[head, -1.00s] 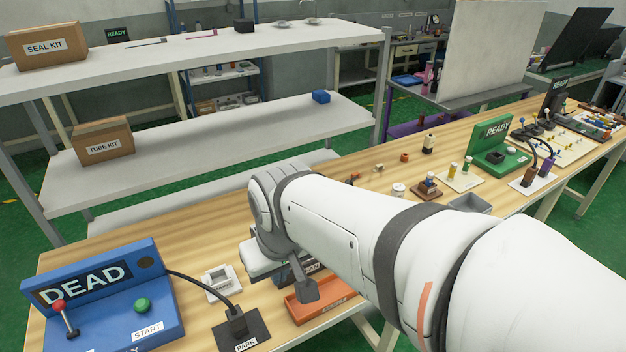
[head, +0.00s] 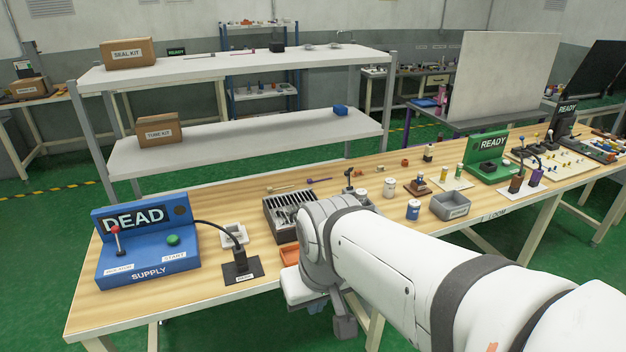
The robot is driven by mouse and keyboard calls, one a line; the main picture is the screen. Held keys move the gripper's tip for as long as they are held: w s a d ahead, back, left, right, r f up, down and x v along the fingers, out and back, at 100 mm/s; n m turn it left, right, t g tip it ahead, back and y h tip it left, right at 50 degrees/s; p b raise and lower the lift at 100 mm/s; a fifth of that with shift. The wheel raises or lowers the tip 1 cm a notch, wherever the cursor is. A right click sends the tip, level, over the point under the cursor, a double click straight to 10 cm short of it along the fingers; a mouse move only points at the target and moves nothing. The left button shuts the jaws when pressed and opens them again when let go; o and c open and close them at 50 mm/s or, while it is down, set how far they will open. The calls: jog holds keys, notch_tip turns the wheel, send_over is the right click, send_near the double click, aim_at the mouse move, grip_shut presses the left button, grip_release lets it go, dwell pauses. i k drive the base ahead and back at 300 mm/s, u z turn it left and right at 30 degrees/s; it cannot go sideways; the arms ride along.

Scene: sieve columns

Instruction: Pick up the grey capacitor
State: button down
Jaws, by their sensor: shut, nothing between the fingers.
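I cannot make out a grey capacitor for sure in the head view. Small parts on the bench are tiny, and my arm covers part of the front edge. My gripper (head: 318,304) is partly seen below my wrist, at the bench's front edge, beside the orange tray (head: 288,257). It is shut and holds nothing; its fingertips are mostly hidden.
A slotted metal rack (head: 279,226) stands behind the orange tray. The blue DEAD supply unit (head: 147,250) is at left, with a cable to a black pad (head: 243,271). A grey bin (head: 451,206) and green READY unit (head: 487,157) stand right.

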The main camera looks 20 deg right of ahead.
aim_at(361, 194)
jog(key=z, duration=0.4)
jog(key=i, duration=1)
jog(key=u, duration=1.1)
jog(key=k, duration=0.85)
jog(key=z, duration=1.25)
jog(key=i, duration=0.95)
